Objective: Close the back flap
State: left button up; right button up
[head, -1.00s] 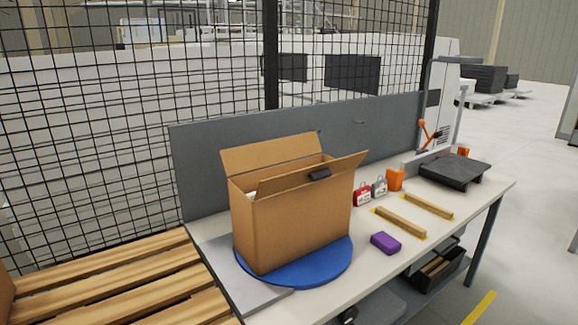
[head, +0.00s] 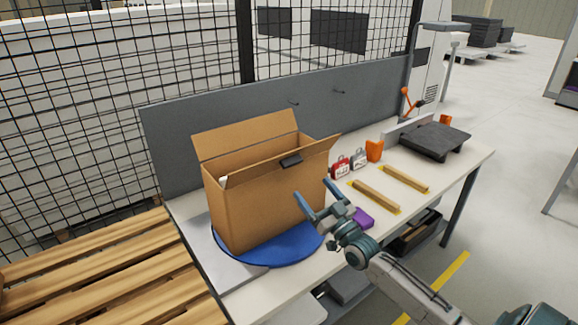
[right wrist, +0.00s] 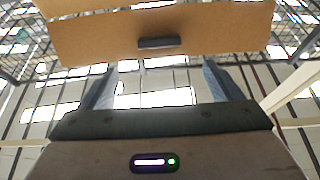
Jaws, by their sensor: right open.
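An open brown cardboard box (head: 262,205) stands upright on a blue round turntable (head: 290,252). Its back flap (head: 246,136) stands up and leans away at the rear. My right gripper (head: 312,190) is open and empty, in front of the box's near right side. In the right wrist view, a cardboard flap (right wrist: 215,35) with the black piece (right wrist: 158,43) is beyond my open fingers (right wrist: 160,68). My left gripper is out of view.
A purple block (head: 363,218) lies by my right gripper. Red and grey tags (head: 350,162), an orange holder (head: 374,150), wooden strips (head: 376,195) and a dark block (head: 436,140) are farther right. A grey panel (head: 350,105) stands behind the box.

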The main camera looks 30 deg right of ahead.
aim_at(294, 165)
jog(key=b+x, duration=0.1)
jog(key=x, duration=0.3)
jog(key=b+x, duration=0.2)
jog(key=x, duration=0.3)
jog(key=shift+w+f, duration=0.2)
jog(key=shift+w+d+r, duration=0.1)
